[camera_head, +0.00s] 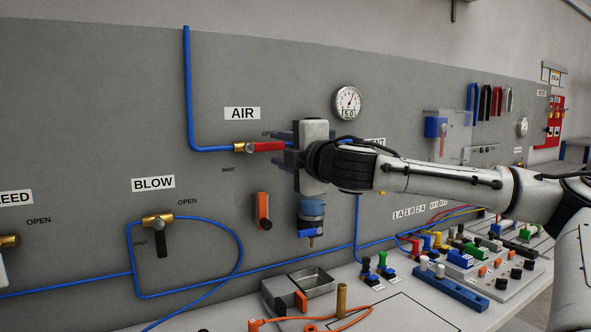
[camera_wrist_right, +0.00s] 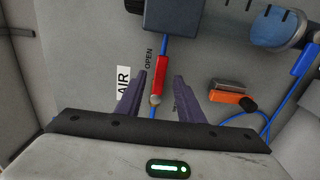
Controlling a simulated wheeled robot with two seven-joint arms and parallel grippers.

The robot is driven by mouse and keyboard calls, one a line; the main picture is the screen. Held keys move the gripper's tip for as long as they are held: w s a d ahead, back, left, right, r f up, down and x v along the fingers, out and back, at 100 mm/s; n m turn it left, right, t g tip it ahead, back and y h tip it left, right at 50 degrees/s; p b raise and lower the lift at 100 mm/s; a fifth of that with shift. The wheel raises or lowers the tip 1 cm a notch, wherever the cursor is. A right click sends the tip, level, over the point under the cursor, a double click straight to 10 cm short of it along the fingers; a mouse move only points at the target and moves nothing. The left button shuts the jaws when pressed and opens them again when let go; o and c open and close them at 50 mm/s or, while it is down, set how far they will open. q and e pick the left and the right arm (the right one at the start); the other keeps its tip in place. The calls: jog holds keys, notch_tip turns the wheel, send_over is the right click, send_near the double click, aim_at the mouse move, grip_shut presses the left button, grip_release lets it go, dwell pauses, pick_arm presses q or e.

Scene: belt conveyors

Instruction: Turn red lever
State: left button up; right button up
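The red lever (camera_head: 266,147) sits on a brass valve (camera_head: 243,149) under the AIR label. It lies level, pointing right from the valve, in line with the blue pipe. My right gripper (camera_head: 279,148) is at the lever's right end, with one finger above and one below. In the right wrist view, the red lever (camera_wrist_right: 161,76) shows between the two dark fingers of my right gripper (camera_wrist_right: 161,82). They stand apart, with gaps on both sides of the lever. The OPEN marking is partly hidden by the gripper in the head view. My left gripper is not in view.
A round gauge (camera_head: 347,103) is above right of my gripper. A blue-bowled regulator (camera_head: 311,217) and an orange switch (camera_head: 263,211) are below. The BLOW valve (camera_head: 158,220) is lower left. A bench with colored parts stands in front.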

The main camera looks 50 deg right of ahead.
jog(key=b+v, duration=0.2)
jog(key=v, duration=0.5)
jog(key=shift+s, duration=0.15)
dwell(0.3)
